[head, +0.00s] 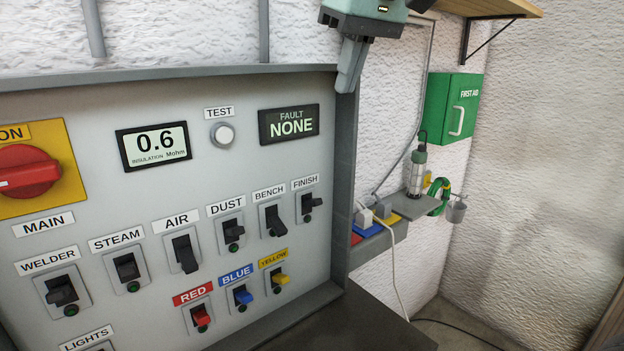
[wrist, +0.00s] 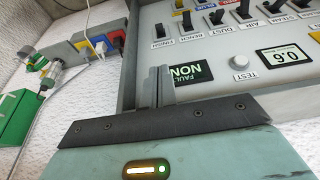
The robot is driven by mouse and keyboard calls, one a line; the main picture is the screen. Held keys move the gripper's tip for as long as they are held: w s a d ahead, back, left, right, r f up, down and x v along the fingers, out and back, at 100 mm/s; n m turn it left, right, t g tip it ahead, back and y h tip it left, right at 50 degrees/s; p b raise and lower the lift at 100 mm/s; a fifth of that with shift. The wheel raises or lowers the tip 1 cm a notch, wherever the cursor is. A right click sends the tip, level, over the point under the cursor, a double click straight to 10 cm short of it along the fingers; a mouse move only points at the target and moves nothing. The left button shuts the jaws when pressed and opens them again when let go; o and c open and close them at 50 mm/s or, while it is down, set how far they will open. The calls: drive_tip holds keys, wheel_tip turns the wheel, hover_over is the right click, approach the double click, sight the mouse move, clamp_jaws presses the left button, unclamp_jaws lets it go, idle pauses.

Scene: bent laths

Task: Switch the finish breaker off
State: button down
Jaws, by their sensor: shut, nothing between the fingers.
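The finish breaker (head: 311,203) is at the right end of the upper breaker row on the grey panel, under its FINISH label (head: 305,183). Its black lever juts out from the plate, with a small green lamp below. The upside-down wrist view also shows the finish breaker (wrist: 160,18), near the top. My gripper (head: 347,88) is above and right of the breaker, by the panel's upper right corner, apart from the lever. Its fingers (wrist: 160,84) are together and empty, in front of the panel's edge in the wrist view.
The bench breaker (head: 275,221) is just left of finish, with its lever hanging down. The fault display (head: 289,124) reads NONE. The insulation display (head: 154,146) reads 0.6. The panel's raised frame, a shelf (head: 415,206) with plugs and a first aid box (head: 452,107) are on the right.

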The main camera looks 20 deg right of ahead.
sight(312, 199)
drive_tip(key=shift+f, duration=0.1)
drive_tip(key=p+x, duration=0.4)
drive_tip(key=x, duration=1.6)
